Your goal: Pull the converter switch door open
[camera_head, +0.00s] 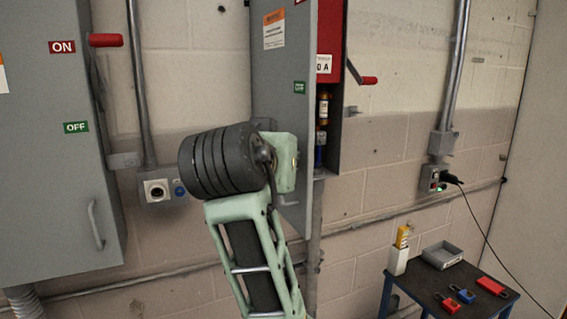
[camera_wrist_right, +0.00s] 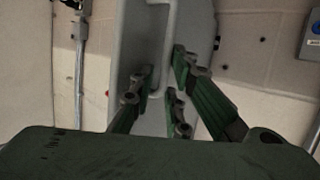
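The grey switch door (camera_head: 277,65) hangs at the centre of the head view, with an orange warning label near its top. It stands ajar, with a red interior and fuses (camera_head: 323,108) showing at its right. My right arm comes up from below in front of it, and its wrist hides my right fingers in that view. In the right wrist view, my right gripper (camera_wrist_right: 165,85) has its green fingers spread apart in front of a grey panel (camera_wrist_right: 133,50). Contact is not clear. My left gripper is not in view.
A big grey cabinet (camera_head: 45,170) with ON and OFF labels fills the left. A red lever (camera_head: 369,80) sticks out right of the switch box.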

